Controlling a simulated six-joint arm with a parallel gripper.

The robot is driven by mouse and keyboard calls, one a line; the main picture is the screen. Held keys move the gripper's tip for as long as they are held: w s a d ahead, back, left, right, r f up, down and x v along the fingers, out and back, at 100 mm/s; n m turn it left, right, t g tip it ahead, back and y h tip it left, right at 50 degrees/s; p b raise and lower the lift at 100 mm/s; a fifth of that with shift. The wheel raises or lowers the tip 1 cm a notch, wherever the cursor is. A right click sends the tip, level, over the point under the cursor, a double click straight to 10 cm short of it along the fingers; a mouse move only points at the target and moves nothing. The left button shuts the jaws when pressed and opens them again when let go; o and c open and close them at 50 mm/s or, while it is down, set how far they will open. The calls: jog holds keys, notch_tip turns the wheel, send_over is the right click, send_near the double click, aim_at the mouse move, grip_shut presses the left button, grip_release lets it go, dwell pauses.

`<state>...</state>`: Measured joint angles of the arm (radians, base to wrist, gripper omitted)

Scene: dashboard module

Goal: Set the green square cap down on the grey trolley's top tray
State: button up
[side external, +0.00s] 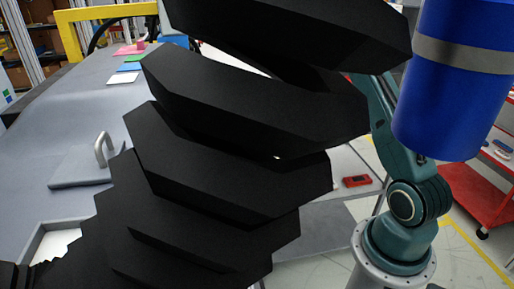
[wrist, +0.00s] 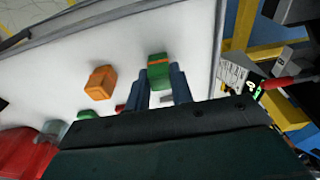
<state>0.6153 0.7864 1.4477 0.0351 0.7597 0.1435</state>
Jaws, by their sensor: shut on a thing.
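In the wrist view the green square cap (wrist: 159,70), with an orange stripe, is between the two blue-grey fingers of my gripper (wrist: 160,82). My gripper is shut on the cap. Behind the cap is a pale surface with a grey rim (wrist: 60,33); I cannot tell whether this is the grey trolley's top tray or how far below the cap it lies. In the side view large black segments cover the middle, and neither the held cap nor my gripper can be made out.
In the wrist view an orange block (wrist: 101,82) sits left of the cap, and a red thing (wrist: 28,150) is at lower left. The side view shows a grey worktop (side external: 75,120) with a handled plate (side external: 80,168), a blue cylinder (side external: 455,85) and a red trolley (side external: 480,195).

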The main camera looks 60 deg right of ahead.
jog(key=o, duration=0.9)
jog(key=shift+r, duration=0.1)
jog(key=r, duration=0.4)
jog(key=s+r, duration=0.1)
jog(key=r, duration=0.3)
jog(key=a+r, duration=0.1)
jog(key=r, duration=0.3)
jog(key=shift+s+a, duration=0.1)
jog(key=shift+s, duration=0.05)
